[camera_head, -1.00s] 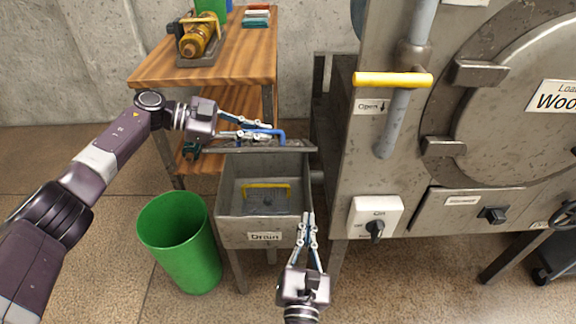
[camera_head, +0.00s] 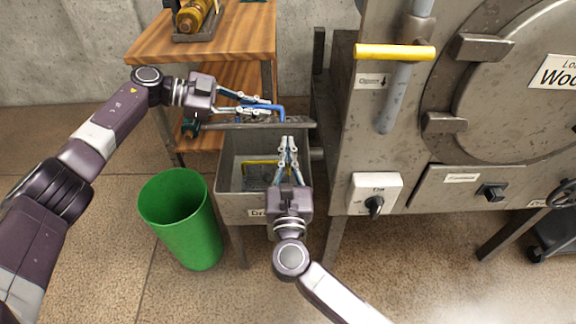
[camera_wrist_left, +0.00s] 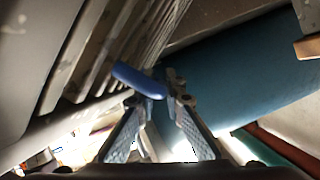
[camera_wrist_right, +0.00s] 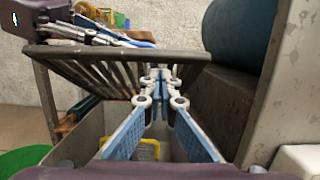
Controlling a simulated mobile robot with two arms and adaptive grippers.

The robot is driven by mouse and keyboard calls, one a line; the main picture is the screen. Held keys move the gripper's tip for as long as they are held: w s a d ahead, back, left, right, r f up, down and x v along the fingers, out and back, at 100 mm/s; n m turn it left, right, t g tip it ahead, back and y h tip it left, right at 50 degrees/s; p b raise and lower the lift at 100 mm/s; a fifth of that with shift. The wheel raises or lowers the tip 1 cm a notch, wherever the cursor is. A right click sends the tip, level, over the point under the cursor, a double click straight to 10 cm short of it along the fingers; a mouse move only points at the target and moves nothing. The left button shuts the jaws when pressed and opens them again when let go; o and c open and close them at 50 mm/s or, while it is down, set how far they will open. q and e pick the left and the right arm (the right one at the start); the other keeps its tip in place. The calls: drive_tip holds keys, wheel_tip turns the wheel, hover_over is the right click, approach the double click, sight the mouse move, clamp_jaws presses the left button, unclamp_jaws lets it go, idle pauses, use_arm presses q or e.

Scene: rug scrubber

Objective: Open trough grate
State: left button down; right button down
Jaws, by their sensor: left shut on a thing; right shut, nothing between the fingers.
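The trough (camera_head: 229,200) is a grey metal box with a drain label on its front. Its slatted grate (camera_head: 225,125) stands raised along the back, leaving the front of the trough uncovered; its slats show in the right wrist view (camera_wrist_right: 115,72). My left gripper (camera_head: 273,106) is shut on the grate's blue handle (camera_wrist_left: 137,82). My right gripper (camera_head: 288,143) is shut and empty above the trough, its tips in front of the grate in the right wrist view (camera_wrist_right: 160,77). Whether the tips touch the slats I cannot tell.
A yellow handle (camera_wrist_right: 144,149) shows inside the trough. A green bin (camera_head: 180,225) stands to the left. A wooden table (camera_head: 235,35) is behind, and the large grey machine (camera_head: 350,150) rises close on the right.

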drive_tip(key=shift+w+r, duration=0.35)
drive_tip(key=shift+r, duration=0.2)
